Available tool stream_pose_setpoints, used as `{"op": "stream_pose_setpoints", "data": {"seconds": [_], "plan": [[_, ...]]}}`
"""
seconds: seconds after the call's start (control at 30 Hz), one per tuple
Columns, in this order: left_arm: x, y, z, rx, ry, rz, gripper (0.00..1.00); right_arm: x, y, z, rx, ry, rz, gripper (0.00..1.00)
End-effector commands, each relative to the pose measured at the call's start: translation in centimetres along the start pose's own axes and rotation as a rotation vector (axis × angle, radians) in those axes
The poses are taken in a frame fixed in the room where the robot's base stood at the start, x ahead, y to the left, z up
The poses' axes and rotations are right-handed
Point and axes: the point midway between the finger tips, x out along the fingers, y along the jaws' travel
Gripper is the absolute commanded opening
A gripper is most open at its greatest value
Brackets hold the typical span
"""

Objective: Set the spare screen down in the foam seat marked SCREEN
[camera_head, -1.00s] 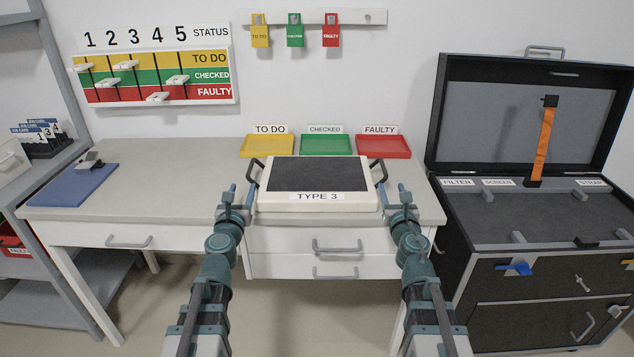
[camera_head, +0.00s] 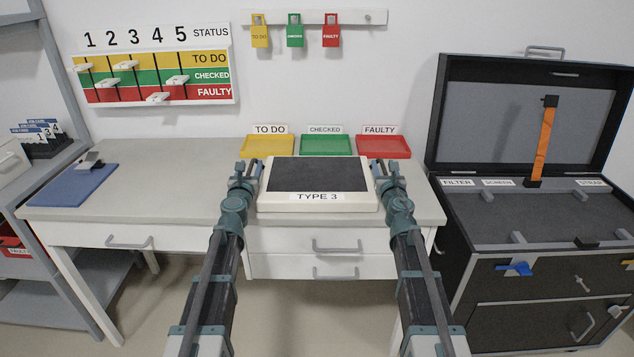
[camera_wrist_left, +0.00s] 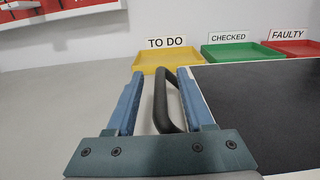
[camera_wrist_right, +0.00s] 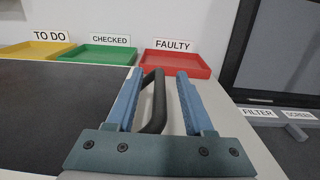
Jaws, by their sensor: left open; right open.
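The spare screen (camera_head: 318,180), a white slab with a dark panel and a TYPE 3 label, lies on the table. A black handle stands on each side of it. My left gripper (camera_head: 253,165) is open, its fingers on either side of the left handle (camera_wrist_left: 165,100). My right gripper (camera_head: 381,166) is open, its fingers on either side of the right handle (camera_wrist_right: 155,102). Neither is closed on its handle. The SCREEN label (camera_head: 498,182) is on the open black case at the right, beside the grey foam bed (camera_head: 540,215); the seat's outline is hard to make out.
Yellow (camera_head: 267,146), green (camera_head: 326,145) and red (camera_head: 384,146) trays stand behind the screen. A blue mat (camera_head: 72,185) lies at the table's left. The case's raised lid (camera_head: 580,110) has an orange strap (camera_head: 543,145). The left-middle tabletop is clear.

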Motion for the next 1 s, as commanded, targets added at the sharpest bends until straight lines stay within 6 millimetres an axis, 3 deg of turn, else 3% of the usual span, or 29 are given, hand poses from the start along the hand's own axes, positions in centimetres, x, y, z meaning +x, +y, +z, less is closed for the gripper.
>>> {"op": "stream_pose_setpoints", "data": {"seconds": [0.13, 0.43, 1.0], "plan": [[-0.06, -0.01, 0.0, 0.0, 0.0, 0.0, 0.53, -0.06, 0.0, 0.0, 0.0, 0.0, 0.0, 0.53], [-0.07, 0.06, 0.0, 0.0, 0.0, 0.001, 0.0, -0.07, -0.07, 0.0, 0.0, 0.0, -0.001, 0.0], [-0.09, 0.44, -0.02, 0.002, 0.0, 0.008, 0.0, -0.09, -0.41, -0.03, -0.002, 0.0, -0.007, 0.0]]}}
